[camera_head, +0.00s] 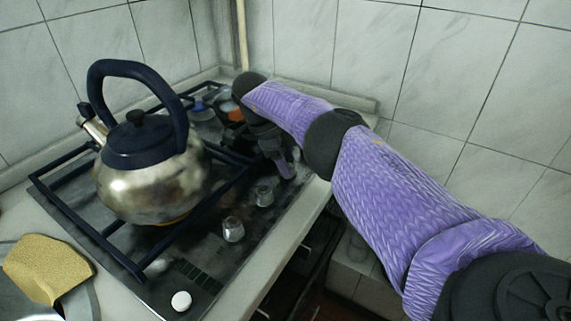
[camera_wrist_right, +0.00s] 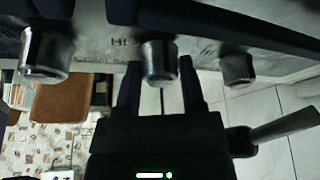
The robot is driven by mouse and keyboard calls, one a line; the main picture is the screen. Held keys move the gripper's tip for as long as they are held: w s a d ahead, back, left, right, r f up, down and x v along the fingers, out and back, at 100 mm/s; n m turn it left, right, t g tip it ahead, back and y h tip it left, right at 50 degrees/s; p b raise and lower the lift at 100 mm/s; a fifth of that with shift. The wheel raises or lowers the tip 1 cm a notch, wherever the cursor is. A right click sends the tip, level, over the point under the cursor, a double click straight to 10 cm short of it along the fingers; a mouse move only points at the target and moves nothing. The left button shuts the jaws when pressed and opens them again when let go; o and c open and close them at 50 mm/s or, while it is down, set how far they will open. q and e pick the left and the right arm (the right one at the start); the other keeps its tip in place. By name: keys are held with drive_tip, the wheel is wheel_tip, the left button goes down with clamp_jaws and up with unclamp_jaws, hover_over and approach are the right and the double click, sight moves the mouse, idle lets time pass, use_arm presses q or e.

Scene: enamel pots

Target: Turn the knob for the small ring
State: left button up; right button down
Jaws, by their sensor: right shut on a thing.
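A row of metal knobs runs along the right side of the black stove top (camera_head: 205,262). In the head view a near knob (camera_head: 233,229) and another knob (camera_head: 264,195) stand free. My right gripper (camera_head: 286,168) is at the far end of this row. In the wrist view the right gripper (camera_wrist_right: 161,88) has its two dark fingers on either side of the middle knob (camera_wrist_right: 160,62), shut on it. One knob (camera_wrist_right: 45,55) is to the left of it and another (camera_wrist_right: 237,68) to the right. Which ring each knob serves cannot be read. My left gripper is not in view.
A steel kettle (camera_head: 152,185) with a dark blue handle stands on the black grate (camera_head: 70,218). A white button (camera_head: 181,301) is at the stove's near edge. A tan cloth-like item (camera_head: 45,268) lies at the near left. Tiled walls (camera_head: 480,70) close off the back and right.

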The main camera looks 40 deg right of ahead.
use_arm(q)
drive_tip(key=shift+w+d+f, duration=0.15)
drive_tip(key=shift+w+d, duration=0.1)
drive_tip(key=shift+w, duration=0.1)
use_arm(e)
drive_tip(key=shift+c, duration=0.9)
unclamp_jaws()
wheel_tip(320, 180, up, 10)
drive_tip(key=p, duration=0.3)
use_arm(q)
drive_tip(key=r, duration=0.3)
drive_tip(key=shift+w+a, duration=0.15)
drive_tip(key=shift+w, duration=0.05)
